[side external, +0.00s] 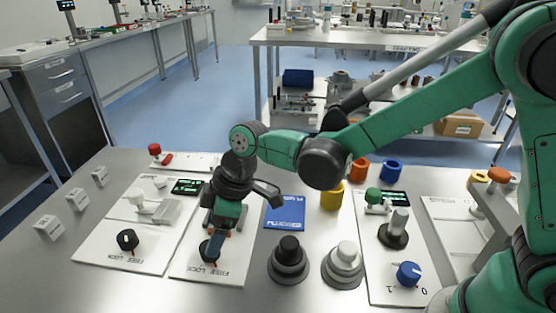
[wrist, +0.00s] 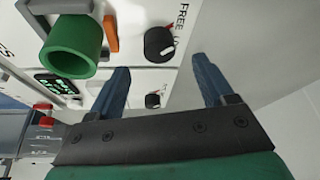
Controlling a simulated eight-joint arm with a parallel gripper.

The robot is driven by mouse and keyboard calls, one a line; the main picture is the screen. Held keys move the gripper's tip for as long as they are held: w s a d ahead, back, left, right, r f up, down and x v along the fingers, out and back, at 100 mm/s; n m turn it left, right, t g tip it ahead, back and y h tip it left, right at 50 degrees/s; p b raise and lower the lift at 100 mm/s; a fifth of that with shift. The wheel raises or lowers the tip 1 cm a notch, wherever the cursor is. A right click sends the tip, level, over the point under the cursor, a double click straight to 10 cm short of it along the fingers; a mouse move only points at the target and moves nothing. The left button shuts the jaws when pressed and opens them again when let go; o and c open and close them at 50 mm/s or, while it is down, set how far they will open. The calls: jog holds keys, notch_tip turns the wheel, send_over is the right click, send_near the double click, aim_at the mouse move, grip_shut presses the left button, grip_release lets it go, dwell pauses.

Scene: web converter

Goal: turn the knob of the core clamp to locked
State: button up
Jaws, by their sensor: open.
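My gripper (side external: 212,247) is open and points down over a black knob (side external: 206,251) on a white panel marked FREE and LOCK. In the wrist view this knob (wrist: 158,44) appears between and just beyond the two blue fingertips (wrist: 161,66), with no clear contact. Its pale and red pointer faces the lettering side; I cannot tell its exact setting. A green ring-shaped core (wrist: 75,46) and an orange part (wrist: 110,34) sit on the same panel. A second black knob (side external: 128,240), also marked FREE and LOCK, is on the panel to the left.
Black (side external: 289,260) and white (side external: 344,265) stepped knobs stand right of my gripper. A blue booklet (side external: 285,212) and yellow cylinder (side external: 332,196) lie behind them. A panel with a blue dial (side external: 409,274) is farther right. White blocks (side external: 48,227) stand at the left.

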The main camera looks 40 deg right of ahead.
jog(key=shift+x, duration=1.9)
grip_shut()
